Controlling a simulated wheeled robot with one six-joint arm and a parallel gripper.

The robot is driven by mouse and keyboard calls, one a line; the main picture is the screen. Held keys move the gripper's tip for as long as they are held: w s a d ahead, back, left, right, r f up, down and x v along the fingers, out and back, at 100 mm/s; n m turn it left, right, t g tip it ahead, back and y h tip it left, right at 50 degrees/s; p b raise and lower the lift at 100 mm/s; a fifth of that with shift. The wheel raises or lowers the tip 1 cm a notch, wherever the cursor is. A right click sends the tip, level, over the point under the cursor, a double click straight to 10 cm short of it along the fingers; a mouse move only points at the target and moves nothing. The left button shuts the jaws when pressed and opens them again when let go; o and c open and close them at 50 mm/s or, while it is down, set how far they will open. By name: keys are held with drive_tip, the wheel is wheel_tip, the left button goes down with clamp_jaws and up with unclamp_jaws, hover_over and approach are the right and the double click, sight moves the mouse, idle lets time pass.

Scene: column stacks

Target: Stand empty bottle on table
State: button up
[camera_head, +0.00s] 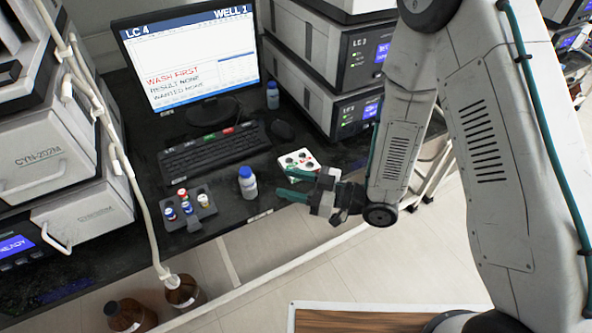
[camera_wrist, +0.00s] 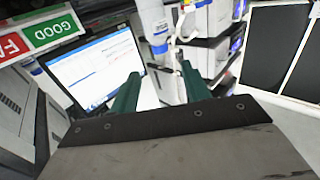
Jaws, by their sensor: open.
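A second small blue bottle (camera_head: 272,95) stands upright further back, right of the monitor. I cannot tell whether either is empty. My gripper (camera_head: 284,180) is open, with green fingers pointing left toward the front bottle, a little to its right and apart from it. In the wrist view my gripper (camera_wrist: 160,70) shows nothing held between its fingers.
A grey vial tray (camera_head: 190,214) stands left of the front bottle. A white card with round holes (camera_head: 298,162) lies behind my gripper. A keyboard (camera_head: 214,150), monitor (camera_head: 190,65) and stacked instruments fill the back. Brown bottles (camera_head: 184,292) stand below the table.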

drive_tip(key=shift+d, duration=0.1)
drive_tip(key=w+d+r+m+t+h, duration=0.3)
drive_tip(key=w+d+r+h, duration=0.35)
drive_tip(key=d, duration=0.25)
drive_tip(key=w+d+r+m+t+h, duration=0.2)
drive_tip(key=w+d+r+h, duration=0.3)
drive_tip(key=d+h, duration=0.25)
drive_tip(key=s+d+r+m+g+h, duration=0.2)
drive_tip(key=s+d+r+m+h, duration=0.35)
drive_tip(key=d, duration=0.45)
drive_tip(key=s+d+r+m+g+y, duration=0.1)
drive_tip(key=s+r+m+g, duration=0.1)
drive_tip(key=s, duration=1)
drive_tip(key=s+d+r+m+g+y, duration=0.1)
drive_tip(key=s+r, duration=0.5)
drive_tip(key=s, duration=0.6)
drive_tip(key=d+m+g, duration=0.1)
drive_tip(key=g, duration=0.1)
drive_tip(key=shift+r+m+g, duration=0.15)
drive_tip(key=shift+m+g, duration=0.2)
drive_tip(key=shift+g, duration=0.05)
